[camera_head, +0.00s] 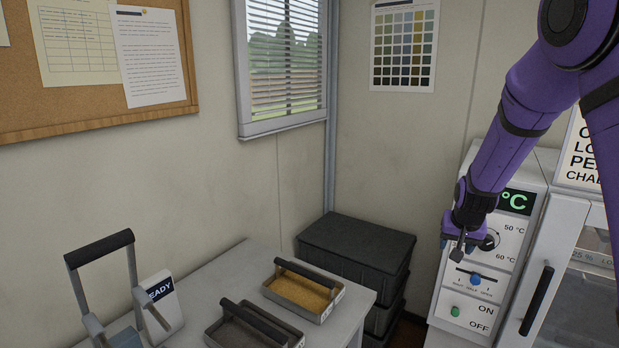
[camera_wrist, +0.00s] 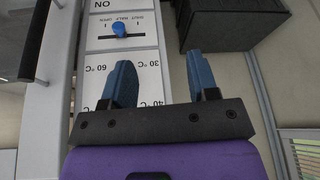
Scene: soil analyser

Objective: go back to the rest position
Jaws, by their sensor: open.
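My gripper (camera_head: 462,240) is at the end of my purple arm, in front of the white control panel (camera_head: 515,244) at the right. In the wrist view my gripper (camera_wrist: 163,82) shows two blue fingers spread apart with nothing between them. Behind the fingers is the panel's temperature scale, with 30, 40 and 60 °C marks. The temperature dial (camera_head: 489,240) is partly hidden by my gripper in the head view. A blue slider knob (camera_head: 475,280) sits near the middle of its slot; it also shows in the wrist view (camera_wrist: 119,30). A green switch (camera_head: 455,311) is beside ON.
A cabinet with a black handle (camera_head: 537,300) stands right of the panel. Stacked dark crates (camera_head: 358,246) stand in the corner. On the table (camera_head: 216,283) are a tray of yellowish soil (camera_head: 304,290), a darker tray (camera_head: 254,326), a READY device (camera_head: 161,305) and a handled frame (camera_head: 98,250).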

